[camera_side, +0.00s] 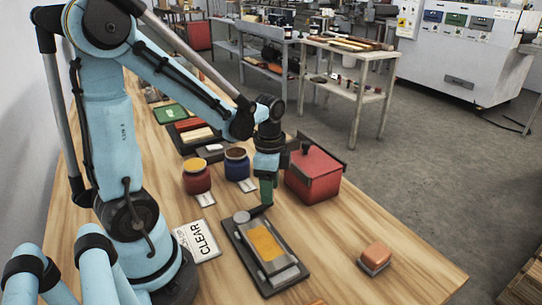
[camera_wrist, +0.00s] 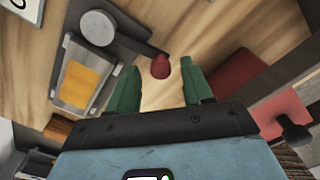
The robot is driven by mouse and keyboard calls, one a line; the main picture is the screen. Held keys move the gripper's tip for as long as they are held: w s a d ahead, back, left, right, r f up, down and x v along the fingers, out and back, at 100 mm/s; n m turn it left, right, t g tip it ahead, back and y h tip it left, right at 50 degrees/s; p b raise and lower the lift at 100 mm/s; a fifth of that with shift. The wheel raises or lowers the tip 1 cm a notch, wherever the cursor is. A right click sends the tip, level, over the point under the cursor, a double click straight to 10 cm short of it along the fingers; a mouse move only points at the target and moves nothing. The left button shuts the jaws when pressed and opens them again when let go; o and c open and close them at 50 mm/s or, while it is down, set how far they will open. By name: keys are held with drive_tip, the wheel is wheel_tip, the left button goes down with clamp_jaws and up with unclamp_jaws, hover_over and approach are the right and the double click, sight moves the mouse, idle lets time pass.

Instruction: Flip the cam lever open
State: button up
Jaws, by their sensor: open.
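The clamp fixture (camera_side: 283,278) is a dark tray holding a plate with an orange-yellow rectangle (camera_side: 264,243), which also shows in the wrist view (camera_wrist: 82,86). A round grey disc (camera_side: 241,216) sits at its far end, also in the wrist view (camera_wrist: 98,27). The cam lever (camera_wrist: 134,40) is a dark bar running out from this disc to a red knob (camera_wrist: 160,67). My gripper (camera_side: 265,203) points down over the lever's end, its green fingers apart. In the wrist view the red knob shows between the fingertips; whether they touch it cannot be told.
A red jar (camera_side: 197,178) and a blue jar (camera_side: 237,167) stand behind left. A CLEAR sign (camera_side: 198,241) lies left of the fixture; an orange block (camera_side: 376,255) sits right. Wood between fixture and block is bare.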

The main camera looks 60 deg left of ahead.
drive_tip(key=shift+r, duration=0.1)
wheel_tip(320, 180, up, 12)
idle(0.8)
drive_tip(key=d+f+n+t, duration=0.3)
drive_tip(key=d+n+t, duration=0.4)
drive_tip(key=d+n, duration=0.1)
drive_tip(key=shift+s+d, duration=0.2)
drive_tip(key=shift+s, duration=0.05)
drive_tip(key=shift+f, duration=0.1)
idle(0.8)
